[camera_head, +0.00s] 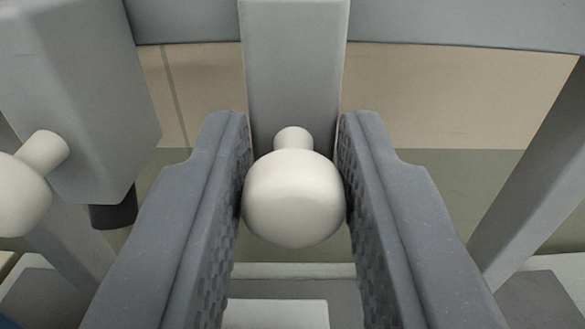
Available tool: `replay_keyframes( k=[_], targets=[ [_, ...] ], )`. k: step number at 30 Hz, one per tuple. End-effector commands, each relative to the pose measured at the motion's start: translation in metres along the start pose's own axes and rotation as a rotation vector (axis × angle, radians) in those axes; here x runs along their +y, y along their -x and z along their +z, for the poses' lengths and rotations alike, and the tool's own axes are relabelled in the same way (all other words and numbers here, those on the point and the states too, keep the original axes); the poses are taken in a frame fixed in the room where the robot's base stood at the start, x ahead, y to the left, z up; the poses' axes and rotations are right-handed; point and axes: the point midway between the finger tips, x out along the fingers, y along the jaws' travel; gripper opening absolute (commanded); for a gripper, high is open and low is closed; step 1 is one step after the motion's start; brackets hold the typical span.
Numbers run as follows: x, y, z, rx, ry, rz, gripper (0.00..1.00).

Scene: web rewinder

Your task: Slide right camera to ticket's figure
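A white round knob (294,200) on a short stem sticks out of a grey upright housing (295,65) in the middle of the view. This housing is probably the right camera; its lower part is hidden behind the knob and fingers. My gripper (294,185) has one dark, textured finger on each side of the knob, and both appear to touch it. Another grey camera housing (80,90) hangs at the left, with its own white knob (25,185) and a black lens (113,210) underneath. No scale or ticket figure can be read here.
A grey-blue rail (460,25) crosses the top behind the housings. A beige panel (440,95) lies behind it. A grey slanted strut (535,180) stands at the right. The space between the central housing and this strut looks clear.

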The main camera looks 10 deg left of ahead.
Motion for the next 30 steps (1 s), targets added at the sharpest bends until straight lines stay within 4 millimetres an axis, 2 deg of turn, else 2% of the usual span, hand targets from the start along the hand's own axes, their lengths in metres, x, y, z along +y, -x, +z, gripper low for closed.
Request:
replay_keyframes(
  k=[2,20,26,30],
  targets=[
    [0.000,0.000,-0.001,0.001,0.000,0.000,0.40],
    [0.002,0.002,0.000,0.000,0.000,0.003,0.40],
    [0.004,0.017,0.000,0.001,-0.001,0.005,0.40],
    [0.004,0.038,0.000,0.000,-0.002,0.005,0.40]
  ],
)
